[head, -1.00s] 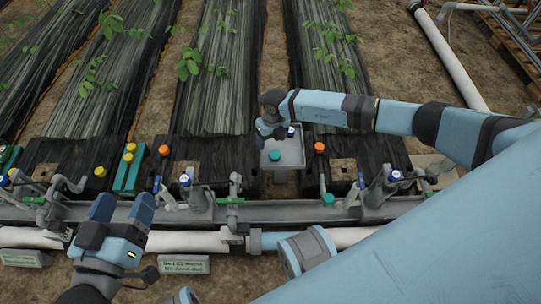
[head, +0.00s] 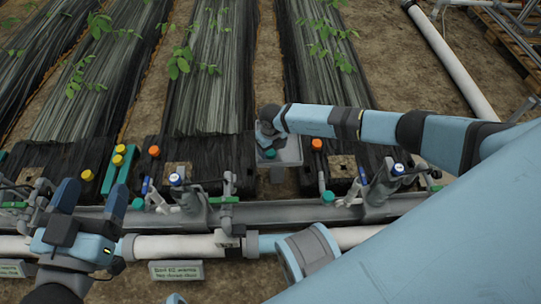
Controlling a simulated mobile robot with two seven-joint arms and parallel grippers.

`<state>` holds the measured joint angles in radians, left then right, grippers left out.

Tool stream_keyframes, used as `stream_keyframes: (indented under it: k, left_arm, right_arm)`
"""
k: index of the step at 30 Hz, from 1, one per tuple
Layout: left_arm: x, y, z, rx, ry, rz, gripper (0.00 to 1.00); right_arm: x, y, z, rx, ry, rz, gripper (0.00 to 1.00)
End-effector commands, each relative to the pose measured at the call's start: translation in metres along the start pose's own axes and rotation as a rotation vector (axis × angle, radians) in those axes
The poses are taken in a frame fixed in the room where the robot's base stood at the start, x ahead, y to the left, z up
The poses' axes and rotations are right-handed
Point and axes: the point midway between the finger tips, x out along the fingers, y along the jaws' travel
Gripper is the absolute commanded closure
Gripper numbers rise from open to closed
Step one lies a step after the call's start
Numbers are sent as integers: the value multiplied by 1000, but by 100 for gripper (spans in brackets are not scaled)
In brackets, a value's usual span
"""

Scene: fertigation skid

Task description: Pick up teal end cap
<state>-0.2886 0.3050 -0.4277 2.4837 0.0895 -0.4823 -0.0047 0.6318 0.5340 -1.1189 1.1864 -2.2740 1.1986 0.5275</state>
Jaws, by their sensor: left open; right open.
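A small teal cap (head: 270,153) sits at the left side of a grey tray (head: 291,155) in the head view, partly covered by my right gripper. My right gripper (head: 268,142) is open, just above and behind this cap; its fingers are small and dark, and I cannot tell whether they touch it. Other teal caps show on the rail, one (head: 328,197) right of the tray and one (head: 137,203) near my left gripper. My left gripper (head: 92,198) is open and empty over the rail at the left, its two fingers pointing away from me.
A white pipe (head: 180,246) runs along the near side. Planted, film-covered rows lie beyond.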

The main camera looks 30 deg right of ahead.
Motion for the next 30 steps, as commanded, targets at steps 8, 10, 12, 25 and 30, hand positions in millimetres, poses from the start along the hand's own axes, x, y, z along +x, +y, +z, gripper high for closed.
stream_keyframes:
  k: [8,10,12,25,30]
  left_arm:
    - [4,-10,-7,115,67,-4,27]
    - [4,-10,-7,114,66,-3,27]
    - [4,-10,-6,113,65,-3,27]
    - [4,-9,-6,106,64,-5,27]
    - [5,-9,-10,97,64,-5,27]
  right_arm:
    - [25,0,0,1,0,1,28]
    - [25,0,0,1,0,1,28]
    - [25,0,0,1,0,1,32]
    - [25,0,0,1,0,0,80]
    - [19,0,0,1,0,0,80]
